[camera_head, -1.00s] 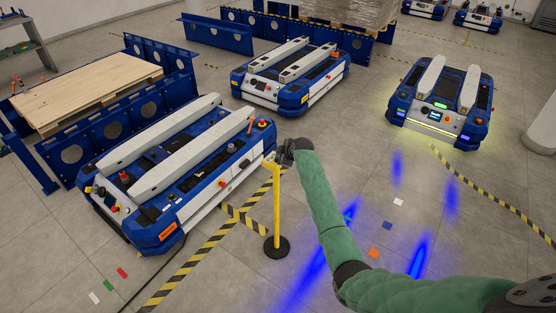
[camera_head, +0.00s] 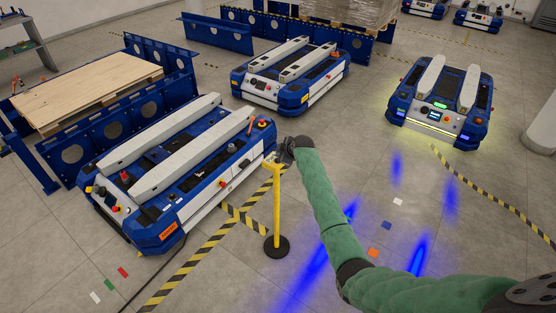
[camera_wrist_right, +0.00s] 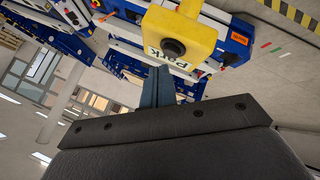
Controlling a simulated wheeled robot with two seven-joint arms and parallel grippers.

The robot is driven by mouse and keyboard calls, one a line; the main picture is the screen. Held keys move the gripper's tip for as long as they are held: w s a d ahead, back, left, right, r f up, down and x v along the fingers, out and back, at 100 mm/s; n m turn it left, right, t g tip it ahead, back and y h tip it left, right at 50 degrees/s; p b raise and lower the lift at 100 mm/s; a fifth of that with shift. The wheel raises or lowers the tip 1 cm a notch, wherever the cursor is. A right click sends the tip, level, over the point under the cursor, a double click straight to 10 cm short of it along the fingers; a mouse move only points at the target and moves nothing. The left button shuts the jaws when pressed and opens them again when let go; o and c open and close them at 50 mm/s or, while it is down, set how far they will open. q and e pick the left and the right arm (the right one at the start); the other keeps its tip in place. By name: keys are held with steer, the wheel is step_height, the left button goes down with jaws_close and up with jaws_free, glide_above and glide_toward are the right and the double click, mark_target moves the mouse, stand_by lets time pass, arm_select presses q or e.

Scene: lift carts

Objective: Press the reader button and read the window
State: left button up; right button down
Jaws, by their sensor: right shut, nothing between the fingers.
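A yellow post (camera_head: 277,208) on a black round base stands on the floor, with a small head at its top. In the right wrist view its yellow head (camera_wrist_right: 190,22) carries a round black button (camera_wrist_right: 173,48) and a white label reading "Park", which appears upside down. My right gripper (camera_head: 278,157) is at the post's top, shut and empty. In the right wrist view its closed fingers (camera_wrist_right: 164,72) point at the head, just below the button and overlapping the label; I cannot tell whether they touch. No reader window is clearly visible. My left gripper is not in view.
A blue-and-white lift cart (camera_head: 170,232) stands just left of the post. Another cart (camera_head: 290,75) is behind, and a lit cart (camera_head: 440,105) stands at right. Black-yellow floor tape (camera_head: 195,268) runs by the post. Open floor lies at right.

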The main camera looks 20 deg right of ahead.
step_height(320, 180, up, 5)
steer(key=p, duration=0.3)
stand_by(0.4)
stand_by(0.5)
